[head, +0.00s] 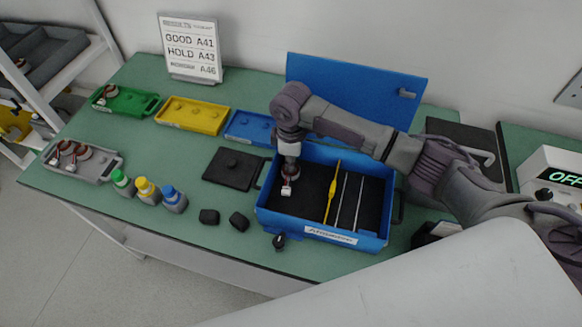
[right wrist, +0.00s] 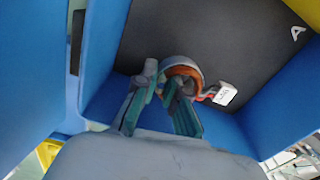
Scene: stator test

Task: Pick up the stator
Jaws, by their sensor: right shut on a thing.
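The stator (right wrist: 184,70) is a small ring with a copper-orange inside and a white-tagged lead. It is at the left end of the open blue case (head: 262,218), over the dark foam lining. In the head view its tag (head: 286,190) shows just below my right gripper (head: 289,163), which reaches down into the case. In the right wrist view the fingers of my right gripper (right wrist: 168,88) are shut on the stator's near side. I cannot tell whether the stator touches the foam. My left gripper is not in view.
The case also holds a yellow probe (head: 331,195) and thin rods; its lid (head: 345,85) stands open behind. Green, yellow and blue trays line the back.

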